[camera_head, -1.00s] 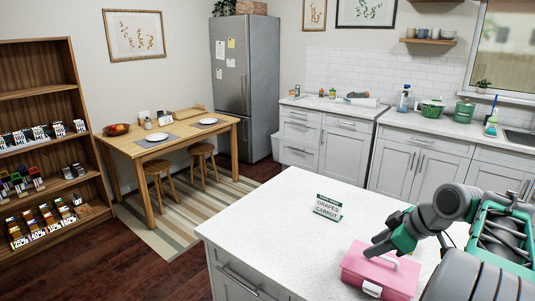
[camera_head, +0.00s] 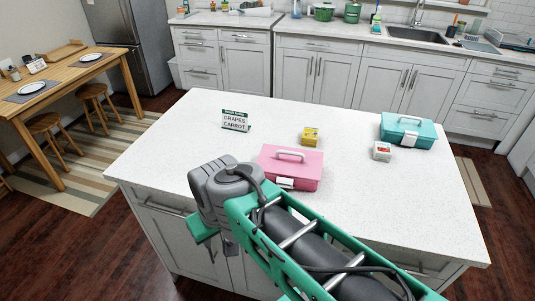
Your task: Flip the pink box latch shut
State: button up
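The pink box (camera_head: 302,168) stands on the white island counter with its lid down and its handle up. Its white latch (camera_head: 285,183) is on the front face, low down; I cannot tell for sure whether it is flipped shut. My gripper (camera_head: 213,245) is at the front edge of the counter, to the left of and nearer than the box, apart from it. It points downward, and its fingers are mostly hidden behind my own arm, so its opening does not show.
A teal box (camera_head: 408,131) stands at the right of the counter (camera_head: 350,215). A small yellow box (camera_head: 310,136) and a white-red box (camera_head: 382,151) stand between. A sign (camera_head: 236,120) reading "GRAPES CARROT" stands at the left. A sink (camera_head: 418,35) is behind.

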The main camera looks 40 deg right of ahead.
aim_at(282, 182)
jog(key=u, duration=1)
jog(key=k, duration=1.35)
jog(key=z, duration=1.25)
